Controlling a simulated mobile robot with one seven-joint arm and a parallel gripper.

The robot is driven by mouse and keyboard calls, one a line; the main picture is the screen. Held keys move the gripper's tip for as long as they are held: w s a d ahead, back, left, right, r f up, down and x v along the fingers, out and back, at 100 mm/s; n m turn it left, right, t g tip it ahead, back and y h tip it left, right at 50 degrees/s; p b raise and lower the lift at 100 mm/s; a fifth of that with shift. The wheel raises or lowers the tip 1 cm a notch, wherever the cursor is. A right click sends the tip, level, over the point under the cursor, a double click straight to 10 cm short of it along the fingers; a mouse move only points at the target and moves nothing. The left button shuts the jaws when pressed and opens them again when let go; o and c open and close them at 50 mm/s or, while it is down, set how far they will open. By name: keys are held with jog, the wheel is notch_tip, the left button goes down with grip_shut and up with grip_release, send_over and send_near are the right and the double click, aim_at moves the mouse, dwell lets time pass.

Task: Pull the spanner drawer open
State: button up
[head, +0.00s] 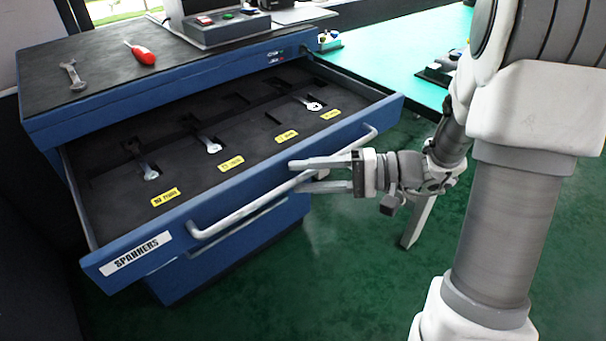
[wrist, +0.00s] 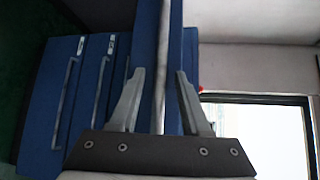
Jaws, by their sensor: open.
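The blue spanner drawer (head: 330,127), labelled SPANNERS, stands pulled well out of the cabinet in the head view. Its dark insert shows spanner-shaped recesses, yellow labels and a few spanners, one of them at the left (head: 150,172). A long pale bar handle (head: 240,210) runs along the drawer front. My gripper (head: 295,175) is open at the handle, right of its middle. In the wrist view my gripper (wrist: 161,72) has the handle bar (wrist: 163,40) between its spread fingers. I cannot tell whether a finger touches the bar.
A spanner (head: 72,75), a red screwdriver (head: 140,52) and a grey control box (head: 220,27) are on the cabinet top. A green-topped table (head: 390,60) stands behind right. The green floor (head: 340,270) before the drawer is clear. Lower drawers show in the wrist view (wrist: 60,100).

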jog(key=s+d+r+p, duration=0.2)
jog(key=d+p, duration=0.1)
jog(key=d, duration=1.3)
jog(key=shift+s+d+r, duration=0.15)
jog(key=shift+s+d, duration=0.05)
jog(key=shift+s, duration=0.05)
jog(key=s+a+r+n+g+h, duration=0.2)
jog(key=s+a+r+g+h, duration=0.1)
jog(key=s+a+h, duration=0.6)
notch_tip(320, 180, up, 26)
jog(key=s+d+n+t+h+p, duration=0.1)
jog(key=t+h+p, duration=0.5)
jog(key=p, duration=1.5)
jog(key=shift+s+d+h, duration=0.55)
jog(key=shift+s+h, duration=0.05)
jog(key=shift+s, duration=0.15)
jog(key=shift+a+f, duration=0.1)
jog(key=shift+a, duration=0.05)
